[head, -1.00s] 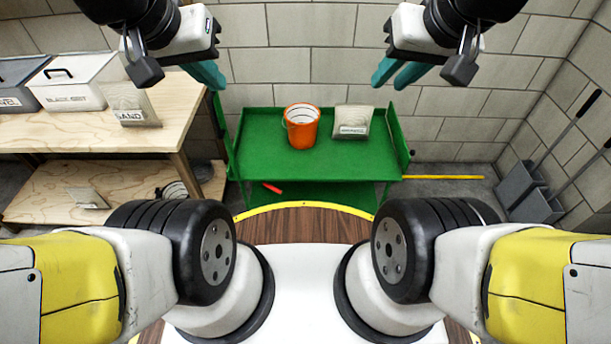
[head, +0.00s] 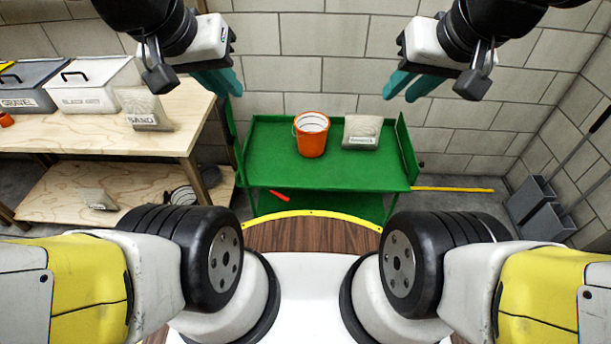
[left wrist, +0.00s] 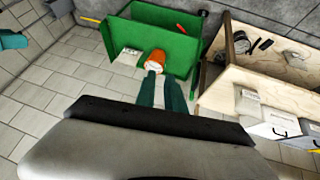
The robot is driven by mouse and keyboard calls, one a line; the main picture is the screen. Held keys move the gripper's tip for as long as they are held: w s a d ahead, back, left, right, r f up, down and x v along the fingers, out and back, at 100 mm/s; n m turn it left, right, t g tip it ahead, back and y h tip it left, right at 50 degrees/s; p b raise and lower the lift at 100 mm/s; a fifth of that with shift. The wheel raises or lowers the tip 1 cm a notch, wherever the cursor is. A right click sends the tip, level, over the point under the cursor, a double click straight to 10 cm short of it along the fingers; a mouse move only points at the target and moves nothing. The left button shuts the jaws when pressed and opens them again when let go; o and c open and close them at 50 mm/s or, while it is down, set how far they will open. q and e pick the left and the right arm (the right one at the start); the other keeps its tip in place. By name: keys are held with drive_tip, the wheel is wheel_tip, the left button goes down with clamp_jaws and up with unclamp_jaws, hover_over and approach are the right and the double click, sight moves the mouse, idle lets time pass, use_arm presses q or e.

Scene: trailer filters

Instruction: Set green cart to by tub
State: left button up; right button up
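The green cart (head: 275,176) stands against the block wall in the head view, with a raised panel at each end and a lower shelf. It also shows in the left wrist view (left wrist: 181,48). On its top are an orange bucket (head: 311,140) and a pale labelled bag (head: 362,132). On the wooden bench to the left are a grey tub marked GRAVEL (head: 36,84) and a white tub marked BLACK GRIT (head: 95,92). My left gripper (head: 228,86) and right gripper (head: 402,88) are raised, apart from the cart, and both are open and empty.
A bag marked SAND (head: 144,110) sits at the bench's (head: 130,145) right end, close to the cart's left end. A red item (head: 280,195) is on the cart's lower shelf. A yellow pole (head: 452,189) and grey dustpans (head: 535,205) are on the right.

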use_arm(q)
drive_tip(key=o, duration=0.4)
drive_tip(key=w+a+f, duration=0.1)
drive_tip(key=w+f, duration=0.2)
drive_tip(key=w, duration=0.6)
drive_tip(key=shift+w+n+g+h, duration=0.25)
drive_tip(key=shift+n+g+h, duration=0.05)
drive_tip(key=shift+n, duration=0.1)
drive_tip(key=n+g+y, duration=0.1)
drive_tip(key=n+y, duration=0.1)
drive_tip(key=y, duration=0.1)
hover_over(225, 121)
drive_tip(key=s, duration=0.2)
drive_tip(key=f, duration=1.9)
drive_tip(key=shift+d+f, duration=0.15)
drive_tip(key=shift+d, duration=0.05)
drive_tip(key=shift+w+a+f+y, duration=0.15)
drive_tip(key=shift+f+y, duration=0.05)
drive_tip(key=shift+y, duration=0.1)
drive_tip(key=shift+w+a+f, duration=0.1)
drive_tip(key=shift+w+f, duration=0.15)
drive_tip(key=shift+w, duration=0.15)
drive_tip(key=x, duration=0.7)
drive_tip(key=shift+w+f, duration=0.1)
drive_tip(key=shift+f, duration=0.2)
drive_tip(key=shift+c, duration=0.2)
